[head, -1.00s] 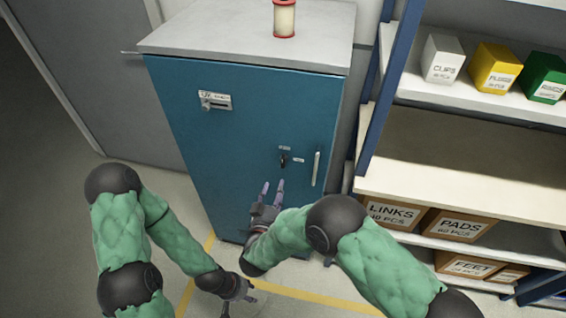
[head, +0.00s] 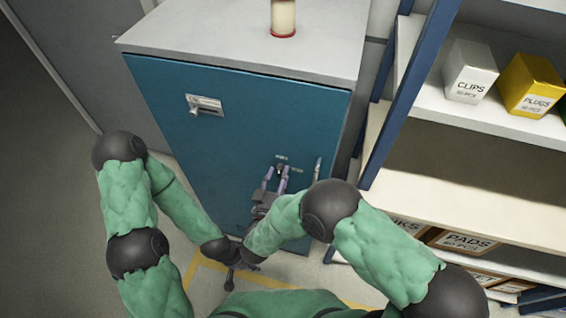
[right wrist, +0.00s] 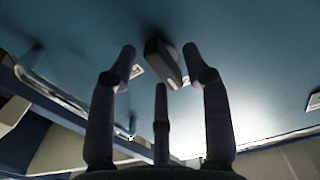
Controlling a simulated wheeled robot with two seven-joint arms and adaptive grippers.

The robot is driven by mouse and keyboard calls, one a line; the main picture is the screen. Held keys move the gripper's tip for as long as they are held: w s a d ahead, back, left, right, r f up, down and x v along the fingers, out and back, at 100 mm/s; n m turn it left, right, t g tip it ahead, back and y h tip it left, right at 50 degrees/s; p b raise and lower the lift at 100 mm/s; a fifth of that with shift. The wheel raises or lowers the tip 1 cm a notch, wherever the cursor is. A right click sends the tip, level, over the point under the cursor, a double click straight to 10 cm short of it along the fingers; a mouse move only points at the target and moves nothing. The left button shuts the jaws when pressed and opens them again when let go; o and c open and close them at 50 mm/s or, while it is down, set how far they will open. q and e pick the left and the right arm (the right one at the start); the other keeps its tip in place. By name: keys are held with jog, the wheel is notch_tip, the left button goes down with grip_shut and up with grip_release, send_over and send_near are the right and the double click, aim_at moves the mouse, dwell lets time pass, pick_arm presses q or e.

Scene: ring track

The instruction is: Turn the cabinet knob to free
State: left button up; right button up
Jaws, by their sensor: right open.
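The blue cabinet (head: 230,120) stands ahead with its door facing me. Its small dark knob (head: 280,169) sits on the right part of the door, partly hidden by my fingers. My right gripper (head: 275,181) is open just in front of it. In the right wrist view the knob (right wrist: 160,58) lies between the spread fingertips of the right gripper (right wrist: 159,60); I cannot tell whether they touch it. My left gripper (head: 232,277) hangs low by the cabinet's foot, too small to read.
An upright door handle (head: 317,168) is just right of the knob. A latch plate (head: 204,105) is at the door's upper left. A red-and-cream canister (head: 283,18) stands on top. A shelf rack (head: 480,190) with boxes closes off the right side.

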jog(key=shift+w+d, duration=0.1)
jog(key=shift+w, duration=0.2)
pick_arm(q)
jog(key=shift+w+d, duration=0.1)
jog(key=shift+w, duration=0.3)
pick_arm(e)
grip_shut()
